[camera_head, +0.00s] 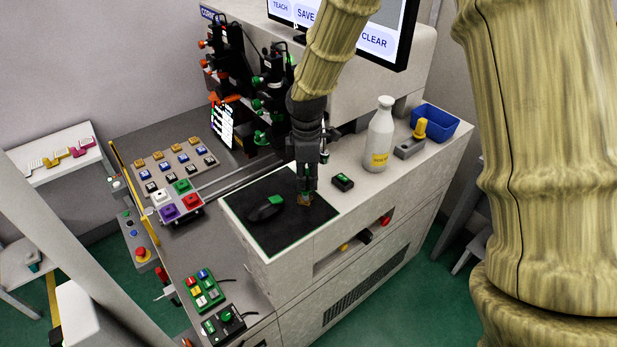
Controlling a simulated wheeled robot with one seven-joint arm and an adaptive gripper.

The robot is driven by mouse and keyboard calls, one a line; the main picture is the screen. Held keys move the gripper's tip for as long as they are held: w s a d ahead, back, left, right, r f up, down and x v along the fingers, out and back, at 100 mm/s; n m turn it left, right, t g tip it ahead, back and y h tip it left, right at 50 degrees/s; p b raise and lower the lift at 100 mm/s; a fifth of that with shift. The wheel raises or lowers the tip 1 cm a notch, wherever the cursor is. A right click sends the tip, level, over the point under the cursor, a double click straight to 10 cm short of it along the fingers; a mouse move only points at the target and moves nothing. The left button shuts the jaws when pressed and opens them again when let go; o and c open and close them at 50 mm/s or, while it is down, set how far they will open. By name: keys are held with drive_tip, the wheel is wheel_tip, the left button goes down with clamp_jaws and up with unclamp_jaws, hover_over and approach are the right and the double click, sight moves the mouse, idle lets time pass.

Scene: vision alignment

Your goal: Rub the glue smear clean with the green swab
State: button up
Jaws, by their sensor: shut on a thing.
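My gripper (305,191) points down over the right part of a black mat (318,213) on the light bench top. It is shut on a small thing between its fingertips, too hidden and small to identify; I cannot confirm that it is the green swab. A small brownish patch (304,201) shows right at the fingertips; I cannot tell whether it is the glue smear or part of the held thing. A black rounded object with a green top (265,208) lies on the mat, left of my gripper. A small black block with a green top (342,182) sits right of the mat.
A white bottle with a yellow label (379,140), a grey block with a yellow knob (411,145) and a blue bin (435,122) stand behind to the right. A button panel (175,165) is at left. A monitor (385,35) hangs above. The mat's front is clear.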

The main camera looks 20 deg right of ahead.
drive_tip(key=shift+s, duration=0.1)
idle(0.3)
drive_tip(key=shift+s+d, duration=0.15)
drive_tip(key=shift+s, duration=0.25)
drive_tip(key=shift+w+p, duration=0.1)
drive_tip(key=shift+p, duration=0.25)
drive_tip(key=shift+w, duration=0.4)
drive_tip(key=shift+s+p, duration=0.15)
drive_tip(key=shift+p, duration=0.2)
drive_tip(key=shift+s, duration=0.35)
drive_tip(key=shift+w, duration=0.2)
drive_tip(key=shift+w+p, duration=0.3)
drive_tip(key=shift+p, duration=0.15)
